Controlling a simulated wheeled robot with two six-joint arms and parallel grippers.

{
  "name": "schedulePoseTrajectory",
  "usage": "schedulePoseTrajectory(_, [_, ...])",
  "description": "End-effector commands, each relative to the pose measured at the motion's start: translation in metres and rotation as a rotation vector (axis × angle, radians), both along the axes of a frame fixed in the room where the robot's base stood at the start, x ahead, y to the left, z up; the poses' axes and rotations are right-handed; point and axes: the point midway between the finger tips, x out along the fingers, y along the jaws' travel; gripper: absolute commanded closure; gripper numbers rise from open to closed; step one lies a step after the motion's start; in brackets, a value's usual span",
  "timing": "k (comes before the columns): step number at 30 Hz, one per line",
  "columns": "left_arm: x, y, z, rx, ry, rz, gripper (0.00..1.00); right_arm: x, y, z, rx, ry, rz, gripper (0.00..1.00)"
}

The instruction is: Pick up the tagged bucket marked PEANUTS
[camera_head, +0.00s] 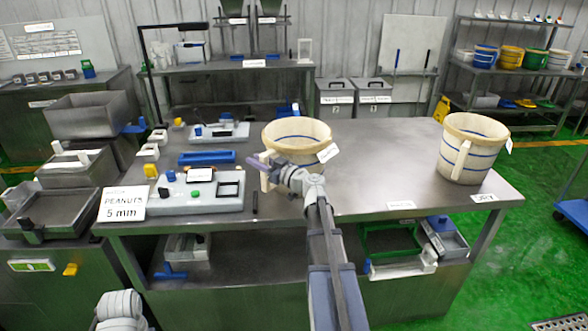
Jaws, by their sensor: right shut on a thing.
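A cream bucket (297,133) with blue bands and a tan rim sits around the middle of the steel table. A white tag (328,152) hangs at its right side; its writing is too small to read. My right gripper (268,172) is at the bucket's near left side, shut on it, seemingly at its handle. The gripper and wrist hide part of the bucket's front, and I cannot tell whether its base touches the table. A second similar bucket (476,150) stands upright at the table's right, with a white tag at its rim. My left gripper is not in view.
A card reading PEANUTS 5 mm (123,203) stands at the table's front left. A grey device (200,191) and a blue tray (207,157) lie left of the middle bucket. The tabletop between the two buckets is clear. Shelves with coloured buckets (510,57) stand at back right.

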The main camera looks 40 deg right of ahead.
Motion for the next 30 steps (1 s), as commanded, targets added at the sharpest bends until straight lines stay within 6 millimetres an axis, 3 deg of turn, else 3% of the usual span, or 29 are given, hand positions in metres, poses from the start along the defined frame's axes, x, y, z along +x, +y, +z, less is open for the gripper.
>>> schedulePoseTrajectory(3, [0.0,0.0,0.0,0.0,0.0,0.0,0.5,-0.0001,0.0,0.0,0.0,0.0,0.0,1.0])
schedulePoseTrajectory(30, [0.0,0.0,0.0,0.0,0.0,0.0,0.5,-0.0001,0.0,0.0,0.0,0.0,0.0,1.0])
